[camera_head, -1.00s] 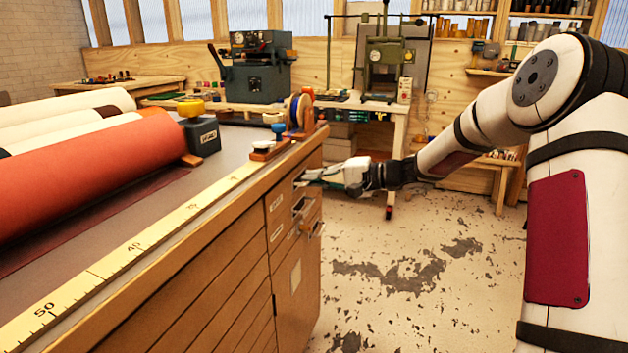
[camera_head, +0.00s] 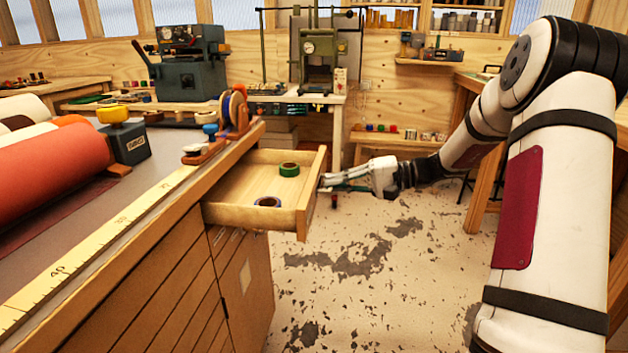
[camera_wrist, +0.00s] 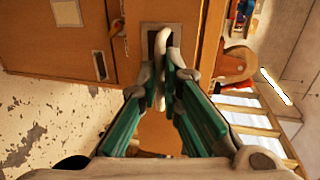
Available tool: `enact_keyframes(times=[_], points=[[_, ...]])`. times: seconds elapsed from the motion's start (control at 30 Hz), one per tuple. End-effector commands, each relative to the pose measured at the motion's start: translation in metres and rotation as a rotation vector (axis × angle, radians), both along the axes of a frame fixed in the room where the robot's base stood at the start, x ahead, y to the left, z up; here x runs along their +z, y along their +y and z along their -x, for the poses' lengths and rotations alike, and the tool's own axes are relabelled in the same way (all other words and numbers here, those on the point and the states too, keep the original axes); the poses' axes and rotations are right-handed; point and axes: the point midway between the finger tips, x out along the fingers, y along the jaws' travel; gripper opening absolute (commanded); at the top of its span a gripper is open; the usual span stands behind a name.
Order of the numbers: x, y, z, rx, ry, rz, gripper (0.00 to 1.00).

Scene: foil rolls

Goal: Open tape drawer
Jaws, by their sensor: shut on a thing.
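The tape drawer (camera_head: 235,212) stands pulled well out of the wooden bench in the head view. A green tape roll (camera_head: 289,169) lies at its back side and a blue tape roll (camera_head: 267,202) lies nearer the front of the picture. My gripper (camera_head: 325,182) is at the drawer's front face. In the wrist view my gripper's fingers (camera_wrist: 163,95) are closed together on the drawer handle (camera_wrist: 157,50). The fingers hide part of the handle.
The bench top holds a measuring strip (camera_head: 85,250), a tape dispenser (camera_head: 234,110), a dark block with a yellow knob (camera_head: 124,145) and large foil rolls (camera_head: 50,160). A wooden side bench (camera_head: 485,170) stands at the right. The floor beside the drawer is clear.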

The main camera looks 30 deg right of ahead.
Motion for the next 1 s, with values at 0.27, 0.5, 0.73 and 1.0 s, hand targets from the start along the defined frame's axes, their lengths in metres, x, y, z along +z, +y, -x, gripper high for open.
enact_keyframes(times=[0.27, 0.5, 0.73, 1.0], points=[[-0.001, -0.016, 0.011, -0.001, 0.001, 0.000, 0.00], [-0.001, -0.017, 0.012, 0.000, 0.001, 0.001, 0.00], [-0.001, -0.017, 0.012, -0.001, 0.000, 0.001, 0.27], [0.000, -0.016, 0.012, 0.000, 0.001, 0.001, 0.27]])
